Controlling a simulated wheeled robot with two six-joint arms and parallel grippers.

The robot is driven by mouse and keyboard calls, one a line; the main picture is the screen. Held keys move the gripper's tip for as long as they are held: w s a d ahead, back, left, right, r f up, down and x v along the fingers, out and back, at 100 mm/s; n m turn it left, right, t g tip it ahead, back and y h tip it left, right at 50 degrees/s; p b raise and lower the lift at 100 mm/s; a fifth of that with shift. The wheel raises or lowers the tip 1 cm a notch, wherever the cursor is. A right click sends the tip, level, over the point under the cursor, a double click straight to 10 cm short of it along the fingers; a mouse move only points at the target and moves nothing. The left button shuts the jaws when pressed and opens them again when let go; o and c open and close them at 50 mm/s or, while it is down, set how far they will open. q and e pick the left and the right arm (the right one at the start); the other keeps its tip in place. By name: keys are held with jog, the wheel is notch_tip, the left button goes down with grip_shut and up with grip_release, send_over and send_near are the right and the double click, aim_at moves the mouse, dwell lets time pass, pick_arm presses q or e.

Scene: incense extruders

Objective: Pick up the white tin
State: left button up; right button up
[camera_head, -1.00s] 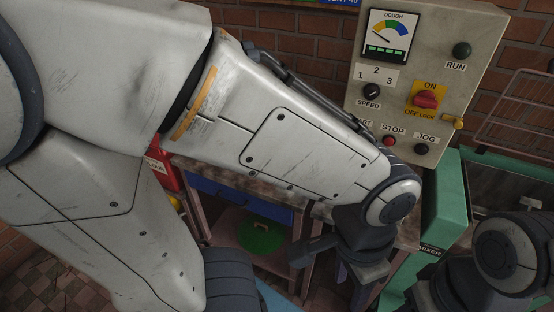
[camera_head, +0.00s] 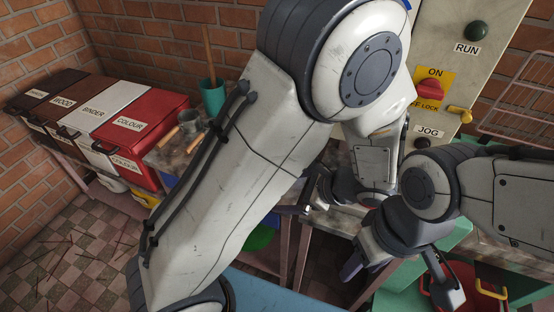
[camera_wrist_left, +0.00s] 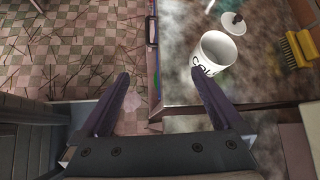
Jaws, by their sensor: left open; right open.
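The white tin (camera_wrist_left: 218,48) shows in the left wrist view, right of centre. It is open-topped, with dark lettering on its side, and stands on a stained bench top. My left gripper (camera_wrist_left: 160,74) is open and empty; its right finger's tip is close to the tin's lower left side. I cannot tell whether they touch. The tin is not between the fingers. I cannot make out the tin in the head view, where my left arm covers much of the bench. My right gripper (camera_head: 400,274) is open and empty at the lower right of the head view.
A pale disc with a knob (camera_wrist_left: 233,23) and a yellow brush (camera_wrist_left: 299,48) lie near the tin. In the head view, a red bin (camera_head: 140,120) and other bins stand left, a grey mug (camera_head: 190,123) beside them. A control panel (camera_head: 465,75) stands right.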

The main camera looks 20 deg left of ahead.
pick_arm(q)
jog(key=w+f+m+t, duration=0.1)
jog(key=w+f+m, duration=0.1)
jog(key=w+f+m+t+y, duration=0.1)
jog(key=w+f+m+t, duration=0.1)
jog(key=w+f, duration=0.1)
jog(key=w+f+m+t, duration=0.1)
jog(key=w+f+m, duration=0.1)
jog(key=w, duration=0.1)
jog(key=shift+w+d+f+m+t+y+b, duration=0.2)
jog(key=shift+f+m+t+y+b, duration=0.1)
jog(key=shift+f+m+t+y, duration=0.1)
jog(key=x, duration=0.4)
jog(key=shift+w+a+f+p, duration=0.15)
jog(key=shift+w+a+p, duration=0.1)
jog(key=shift+p, duration=0.05)
jog(key=p+x, duration=0.1)
jog(key=x, duration=0.3)
jog(key=shift+w+a+f, duration=0.1)
jog(key=shift+a+f, duration=0.05)
jog(key=shift+a, duration=0.15)
jog(key=shift+w+a+f, duration=0.2)
jog(key=shift+w+a, duration=0.05)
jog(key=shift+a, duration=0.05)
jog(key=c, duration=1.2)
jog(key=shift+c, duration=0.2)
jog(key=shift+r, duration=0.1)
